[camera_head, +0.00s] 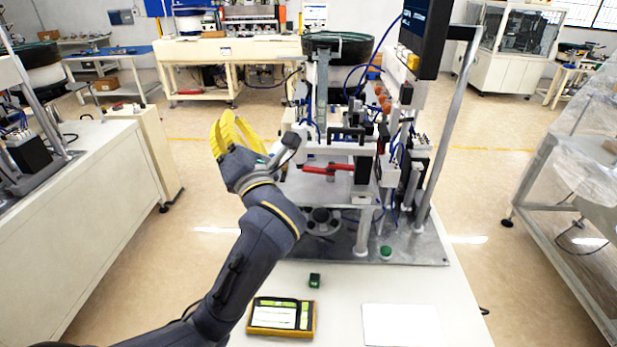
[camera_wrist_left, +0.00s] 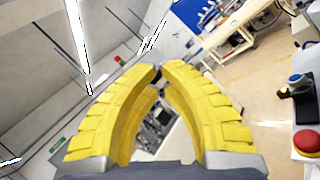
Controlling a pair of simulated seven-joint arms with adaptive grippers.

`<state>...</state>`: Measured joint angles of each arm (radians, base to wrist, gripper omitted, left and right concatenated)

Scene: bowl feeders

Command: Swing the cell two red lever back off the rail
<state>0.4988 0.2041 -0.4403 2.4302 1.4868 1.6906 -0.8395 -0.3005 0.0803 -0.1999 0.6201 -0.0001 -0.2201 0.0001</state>
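A red lever (camera_head: 328,169) lies roughly level across the front of the machine on the middle bench, in front of a pale rail (camera_head: 325,151). I cannot read any cell number on it. My left gripper (camera_head: 230,116) is in the air to the left of the lever and a little higher, apart from it, with its yellow fingers pointing up. In the left wrist view its fingertips (camera_wrist_left: 159,74) come almost together, with nothing held between them. The lever cannot be made out in the wrist view. My right gripper is not in view.
A post (camera_head: 322,95) and a dark bowl feeder (camera_head: 340,46) rise behind the lever, and a slanted frame post (camera_head: 449,120) stands right. A yellow-edged case (camera_head: 282,316), a small green-black item (camera_head: 314,281) and a white sheet (camera_head: 400,325) lie in front. A red button (camera_wrist_left: 306,141) shows in the wrist view.

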